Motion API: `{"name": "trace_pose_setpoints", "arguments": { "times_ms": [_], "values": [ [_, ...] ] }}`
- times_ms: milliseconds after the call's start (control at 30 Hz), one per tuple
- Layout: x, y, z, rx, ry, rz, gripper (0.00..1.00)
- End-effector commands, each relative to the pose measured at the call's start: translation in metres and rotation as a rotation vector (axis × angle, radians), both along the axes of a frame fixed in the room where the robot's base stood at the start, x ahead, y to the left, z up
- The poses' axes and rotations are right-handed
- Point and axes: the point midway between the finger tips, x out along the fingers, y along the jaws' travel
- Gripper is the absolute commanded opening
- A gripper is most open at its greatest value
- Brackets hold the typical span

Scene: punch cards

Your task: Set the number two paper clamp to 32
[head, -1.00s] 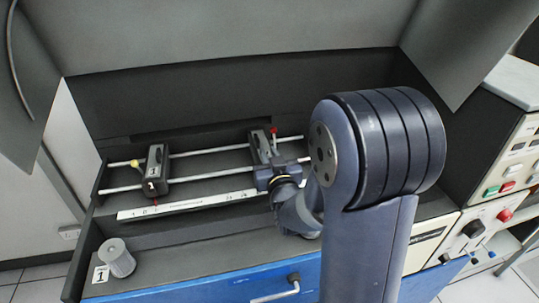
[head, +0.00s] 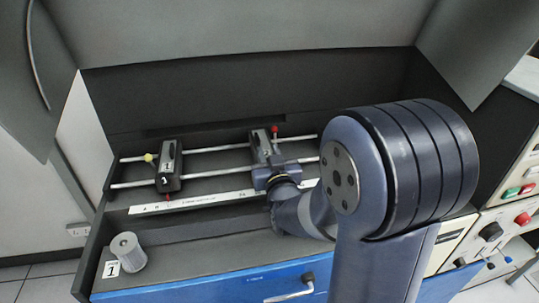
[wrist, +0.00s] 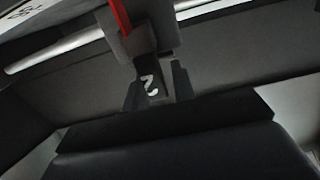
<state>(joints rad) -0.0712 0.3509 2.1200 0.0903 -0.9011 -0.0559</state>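The number two paper clamp (head: 262,146) is a dark block with a red-tipped lever, sitting on two metal rails. In the wrist view its front part with a white 2 (wrist: 152,87) lies between my fingertips, and its red pointer shows at the top. My gripper (wrist: 158,90) has one finger on each side of this part and looks shut on it. In the head view my gripper (head: 274,172) is at the clamp's front. The white scale strip (head: 210,200) runs along the front of the rails; its numbers are too small to read, and my arm hides its right part.
The number one clamp (head: 168,168), with a yellow-tipped lever, sits on the same rails to the left. A control panel with coloured buttons (head: 521,190) is at the right. The rails (head: 217,148) are clear between both clamps.

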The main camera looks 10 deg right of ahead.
Motion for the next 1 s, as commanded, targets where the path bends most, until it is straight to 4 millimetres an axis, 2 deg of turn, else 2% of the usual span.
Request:
{"name": "trace_pose_setpoints", "arguments": {
  "times_ms": [167,400,533,1000],
  "values": [
    [0.0,0.0,0.0,0.0,0.0,0.0,0.38],
    [-0.001,0.0,0.0,0.0,-0.001,0.0,0.38],
    [-0.008,0.0,0.0,0.0,-0.002,0.0,0.38],
    [-0.079,0.0,0.0,0.0,-0.003,0.001,0.38]
  ]
}}
